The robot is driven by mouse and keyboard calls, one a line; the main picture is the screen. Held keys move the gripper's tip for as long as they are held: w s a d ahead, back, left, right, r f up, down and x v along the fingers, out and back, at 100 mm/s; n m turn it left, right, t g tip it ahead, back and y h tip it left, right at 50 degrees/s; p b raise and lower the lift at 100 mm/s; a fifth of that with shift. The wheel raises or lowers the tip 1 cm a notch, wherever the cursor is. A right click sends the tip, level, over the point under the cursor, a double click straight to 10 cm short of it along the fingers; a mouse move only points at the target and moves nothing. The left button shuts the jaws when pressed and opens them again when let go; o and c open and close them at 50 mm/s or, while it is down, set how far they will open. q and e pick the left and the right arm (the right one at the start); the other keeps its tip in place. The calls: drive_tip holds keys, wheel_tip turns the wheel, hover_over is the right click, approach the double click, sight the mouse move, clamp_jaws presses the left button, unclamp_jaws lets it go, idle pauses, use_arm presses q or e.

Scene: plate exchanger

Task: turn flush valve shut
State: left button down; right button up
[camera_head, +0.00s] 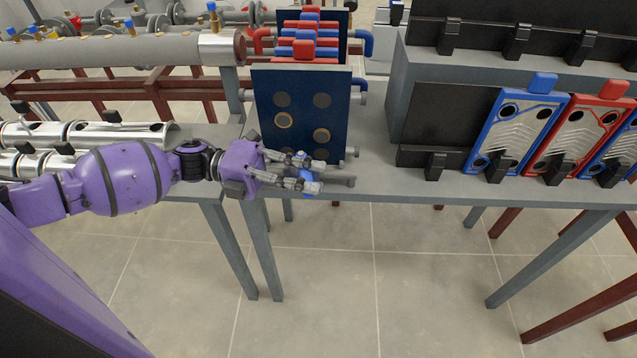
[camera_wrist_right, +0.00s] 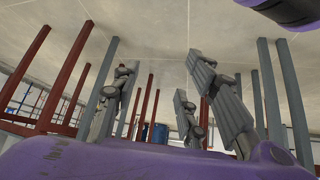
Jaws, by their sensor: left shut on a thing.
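My left gripper (camera_head: 308,172) is at the front of the dark blue plate exchanger (camera_head: 303,105), by its lower edge. Its grey fingers are shut around a small blue part (camera_head: 305,175), which looks like the flush valve's handle. The fingers hide most of this part, so I cannot tell its angle. A grey pipe stub (camera_head: 338,181) sticks out just right of the fingers. My right gripper (camera_wrist_right: 160,78) shows in the right wrist view with its grey fingers spread apart and nothing between them.
The exchanger stands on a grey table (camera_head: 400,185). Blue and red plates lean in a black rack (camera_head: 440,160) at the right. Shiny metal half-shells (camera_head: 120,132) lie at the left, below a thick pipe (camera_head: 120,52). The tiled floor (camera_head: 400,285) in front is clear.

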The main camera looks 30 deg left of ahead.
use_arm(q)
drive_tip(key=shift+s+a+f+m+g+b, duration=0.15)
drive_tip(key=shift+s+a+m+g+b, duration=0.15)
drive_tip(key=shift+m+g+b, duration=0.5)
drive_tip(key=shift+a, duration=0.1)
drive_tip(key=c, duration=1.7)
unclamp_jaws()
drive_tip(key=shift+c, duration=0.2)
drive_tip(key=s+a, duration=0.1)
drive_tip(key=a, duration=1.1)
drive_tip(key=shift+s, duration=0.2)
